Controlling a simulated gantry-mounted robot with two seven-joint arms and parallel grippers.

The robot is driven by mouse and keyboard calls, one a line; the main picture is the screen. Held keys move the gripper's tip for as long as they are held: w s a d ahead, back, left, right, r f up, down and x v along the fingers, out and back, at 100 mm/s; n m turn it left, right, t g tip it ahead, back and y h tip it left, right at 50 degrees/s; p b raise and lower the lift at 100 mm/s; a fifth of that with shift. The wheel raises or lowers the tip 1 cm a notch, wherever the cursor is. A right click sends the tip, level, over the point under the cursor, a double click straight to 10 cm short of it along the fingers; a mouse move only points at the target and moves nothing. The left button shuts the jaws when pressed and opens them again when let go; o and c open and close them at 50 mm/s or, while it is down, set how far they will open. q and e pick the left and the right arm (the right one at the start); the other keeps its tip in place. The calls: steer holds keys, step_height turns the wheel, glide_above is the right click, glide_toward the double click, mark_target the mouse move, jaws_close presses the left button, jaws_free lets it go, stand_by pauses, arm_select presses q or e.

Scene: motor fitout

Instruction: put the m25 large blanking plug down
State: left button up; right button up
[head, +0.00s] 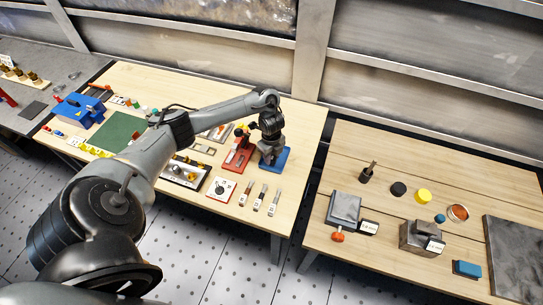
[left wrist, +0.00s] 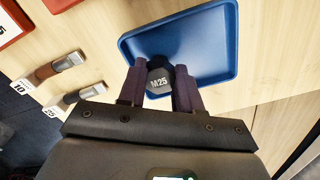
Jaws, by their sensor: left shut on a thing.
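The M25 large blanking plug (left wrist: 160,79) is dark, with a flat grey face marked "M25" in the left wrist view. My left gripper (left wrist: 159,86) is shut on it, one dark finger on each side. The plug overlaps the near rim of the blue tray (left wrist: 208,38) in that view; I cannot tell whether it touches the tray. In the head view my left gripper (head: 268,153) points down over the blue tray (head: 283,162) near the wooden table's right end. The plug cannot be made out there. The visible tray floor is bare. My right gripper is not in view.
A red tray (head: 237,157) with items stands left of the blue tray. Several handled tools with number tags (head: 260,197) lie in front. A second table (head: 390,155) stands to the right across a gap, with a grey metal box (head: 344,209) and other parts.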

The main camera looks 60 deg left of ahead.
arm_select(q)
steer(key=shift+f, duration=0.15)
steer(key=o, duration=1)
